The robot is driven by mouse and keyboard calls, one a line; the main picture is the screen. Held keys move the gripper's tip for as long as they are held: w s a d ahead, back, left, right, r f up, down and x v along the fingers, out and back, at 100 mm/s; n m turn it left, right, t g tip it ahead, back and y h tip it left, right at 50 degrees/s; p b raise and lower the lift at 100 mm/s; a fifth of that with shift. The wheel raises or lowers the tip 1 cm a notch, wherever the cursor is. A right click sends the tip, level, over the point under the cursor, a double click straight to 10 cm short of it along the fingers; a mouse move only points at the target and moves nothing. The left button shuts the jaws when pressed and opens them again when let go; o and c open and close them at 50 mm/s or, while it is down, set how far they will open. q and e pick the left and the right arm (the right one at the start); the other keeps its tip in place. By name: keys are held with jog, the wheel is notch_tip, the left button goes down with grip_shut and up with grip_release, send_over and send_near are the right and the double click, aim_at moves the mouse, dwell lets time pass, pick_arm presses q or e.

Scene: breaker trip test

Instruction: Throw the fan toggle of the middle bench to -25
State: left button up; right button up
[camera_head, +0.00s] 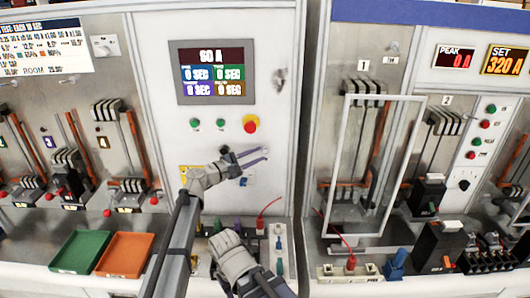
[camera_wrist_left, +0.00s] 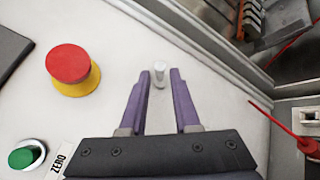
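A small silver toggle (camera_wrist_left: 160,73) stands out from a pale panel in the left wrist view. It lies between the two purple fingers of my left gripper (camera_wrist_left: 162,95), with gaps on both sides, near the fingertips. No label shows beside it, and I cannot tell which way it is thrown. In the head view my left gripper (camera_head: 266,156) is open at the panel, below the red button (camera_head: 250,124), which also shows in the left wrist view (camera_wrist_left: 72,65). My right arm's wrist (camera_head: 236,262) shows low in front of the panel; its fingers cannot be made out.
A display reading 60 A (camera_head: 212,72) is above. A green button (camera_wrist_left: 26,155) marked ZERO is near the red one. A glass-framed door (camera_head: 375,98) stands to the right. Green (camera_head: 80,252) and orange (camera_head: 126,255) trays lie lower left. Red leads (camera_head: 260,222) rise near the ledge.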

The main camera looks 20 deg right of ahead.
aim_at(265, 151)
pick_arm(q)
jog(key=x, duration=0.4)
jog(key=shift+d, duration=0.15)
jog(key=shift+c, duration=0.2)
grip_shut()
